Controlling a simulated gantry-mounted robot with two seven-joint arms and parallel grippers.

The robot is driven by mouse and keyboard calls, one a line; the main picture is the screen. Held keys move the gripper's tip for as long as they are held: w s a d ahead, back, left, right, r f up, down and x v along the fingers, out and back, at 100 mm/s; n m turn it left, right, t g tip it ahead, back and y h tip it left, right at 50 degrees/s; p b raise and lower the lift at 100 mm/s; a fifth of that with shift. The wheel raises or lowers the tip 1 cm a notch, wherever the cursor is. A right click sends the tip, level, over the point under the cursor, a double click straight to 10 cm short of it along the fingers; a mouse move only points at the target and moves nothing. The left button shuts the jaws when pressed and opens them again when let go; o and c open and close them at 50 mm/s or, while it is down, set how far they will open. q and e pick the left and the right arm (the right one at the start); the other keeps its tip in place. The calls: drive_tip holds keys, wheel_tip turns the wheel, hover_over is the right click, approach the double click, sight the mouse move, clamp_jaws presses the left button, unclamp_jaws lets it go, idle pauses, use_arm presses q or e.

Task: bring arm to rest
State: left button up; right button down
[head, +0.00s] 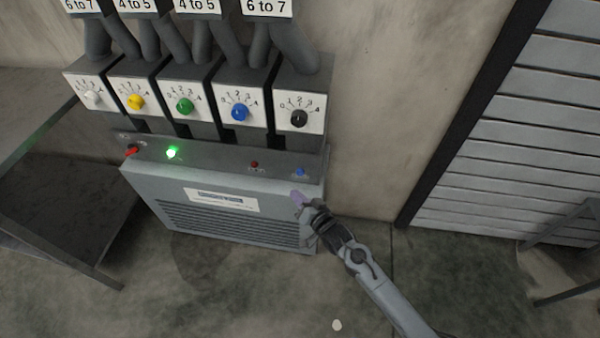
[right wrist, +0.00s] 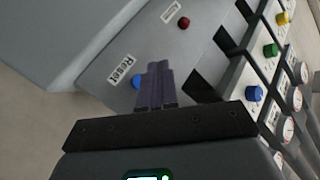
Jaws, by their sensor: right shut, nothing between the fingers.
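My right gripper (head: 300,198) is in front of the right end of a grey control cabinet (head: 175,187), just below a blue button (head: 301,172) on its sloped panel. In the right wrist view its fingers (right wrist: 155,80) are shut together and empty. They point at the panel and partly overlap the blue button (right wrist: 137,82), which has a label reading "Reset" (right wrist: 121,70). Whether the fingertips touch the button cannot be told. My right arm (head: 375,280) reaches in from the lower right. My left gripper is not in view.
Several dial boxes with white, yellow, green, blue and black knobs (head: 299,118) stand above the panel. The panel also has a red switch (head: 132,150), a lit green lamp (head: 172,153) and a dark red button (head: 254,164). A dark table (head: 70,215) stands left. Floor in front is mostly clear.

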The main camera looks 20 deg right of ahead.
idle(0.4)
drive_tip(key=s+a+g+p, duration=0.1)
drive_tip(key=s+g+p, duration=0.2)
drive_tip(key=s+p, duration=0.95)
drive_tip(key=s+d+r+n+g+h, duration=0.1)
drive_tip(key=s+r+n+g, duration=0.15)
drive_tip(key=s+r, duration=0.4)
drive_tip(key=s+d+r+n+g+h, duration=0.1)
drive_tip(key=s+r+n+g, duration=0.2)
drive_tip(key=s, duration=0.6)
drive_tip(key=s+d+r+n+g+h, duration=0.15)
drive_tip(key=s+r+g, duration=0.25)
drive_tip(key=s, duration=0.4)
wheel_tip(320, 180, up, 38)
drive_tip(key=p, duration=3.7)
drive_tip(key=shift+s, duration=0.15)
drive_tip(key=shift+d, duration=0.1)
